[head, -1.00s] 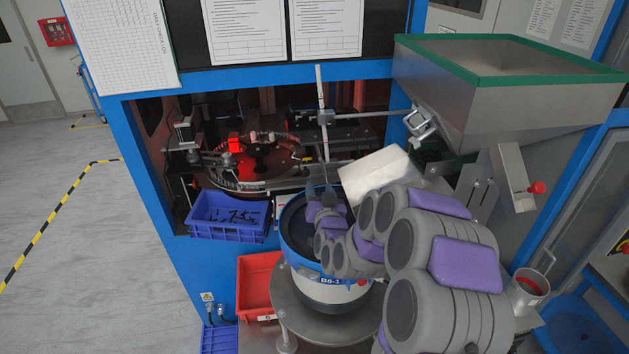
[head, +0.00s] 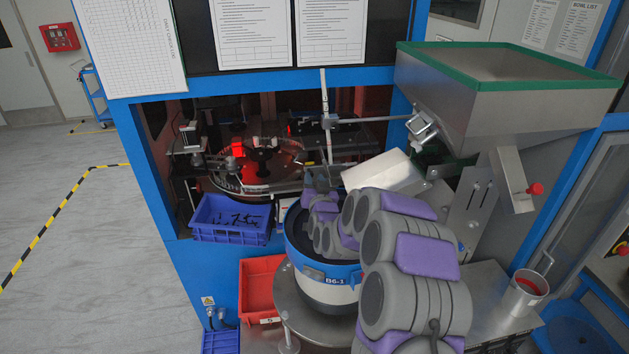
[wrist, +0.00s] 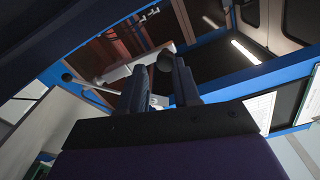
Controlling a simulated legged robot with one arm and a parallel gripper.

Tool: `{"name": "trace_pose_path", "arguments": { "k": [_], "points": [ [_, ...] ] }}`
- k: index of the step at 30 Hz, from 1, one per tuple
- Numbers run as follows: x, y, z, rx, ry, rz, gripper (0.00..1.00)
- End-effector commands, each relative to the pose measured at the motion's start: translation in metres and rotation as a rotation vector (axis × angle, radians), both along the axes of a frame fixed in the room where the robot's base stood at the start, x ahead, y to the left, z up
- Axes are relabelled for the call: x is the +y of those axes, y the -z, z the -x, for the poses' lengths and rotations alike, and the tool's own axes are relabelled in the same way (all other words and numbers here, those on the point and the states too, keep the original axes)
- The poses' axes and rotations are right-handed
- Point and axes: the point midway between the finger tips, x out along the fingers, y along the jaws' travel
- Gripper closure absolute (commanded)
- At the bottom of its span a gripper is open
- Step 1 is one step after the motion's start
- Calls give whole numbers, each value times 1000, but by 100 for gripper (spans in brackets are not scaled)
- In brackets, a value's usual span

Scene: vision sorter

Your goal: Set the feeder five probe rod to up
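The probe rod (head: 326,108) is a thin pale upright rod in front of the machine opening in the head view.
A white block-shaped chute (head: 377,172) is just right of my gripper, below the steel hopper (head: 480,105). A blue bin (head: 230,236) and a red bin (head: 258,290) are left of the bowl. A turntable (head: 265,170) lies inside the opening. A steel cup (head: 528,293) stands right.

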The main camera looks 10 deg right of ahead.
Motion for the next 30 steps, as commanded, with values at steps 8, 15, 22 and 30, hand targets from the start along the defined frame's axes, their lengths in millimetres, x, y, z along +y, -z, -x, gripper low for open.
{"name": "trace_pose_path", "arguments": {
  "k": [8,15,22,30],
  "points": [
    [9,0,-7,-3,-20,9,70],
    [10,0,-10,-4,-18,12,93],
    [9,0,-11,-5,-19,12,100],
    [9,0,-12,-6,-19,12,100]
  ]
}}
